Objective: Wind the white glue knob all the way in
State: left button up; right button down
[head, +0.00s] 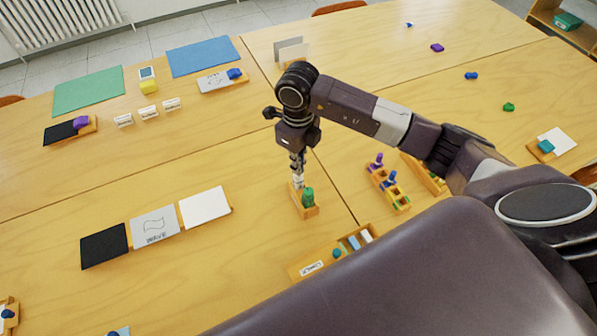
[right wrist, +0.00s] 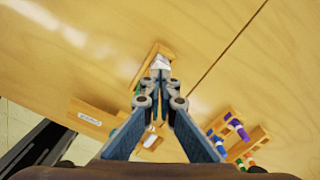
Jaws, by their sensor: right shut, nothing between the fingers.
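My right gripper (head: 297,183) points down over a small wooden holder (head: 306,212) in the middle of the near table. Its fingers are shut with their tips together at a small white piece, which I take for the white glue knob (right wrist: 161,63). The fingertips are right at this piece; whether they touch it I cannot tell. A green piece (head: 308,196) stands in the holder beside the fingertips. The fingers hide part of the white piece, so how far in it is wound cannot be seen. My left gripper is out of view.
Right of the holder stands a wooden rack (head: 388,185) with purple and blue pieces. Nearer is a labelled wooden tray (head: 311,268) with several pieces. Black, grey and white cards (head: 204,207) lie to the left. The table between them and the holder is clear.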

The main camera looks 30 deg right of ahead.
jog(key=shift+f, duration=0.2)
jog(key=shift+r, duration=0.5)
jog(key=c, duration=2.7)
grip_release()
jog(key=o, duration=1.7)
jog(key=shift+o, duration=0.2)
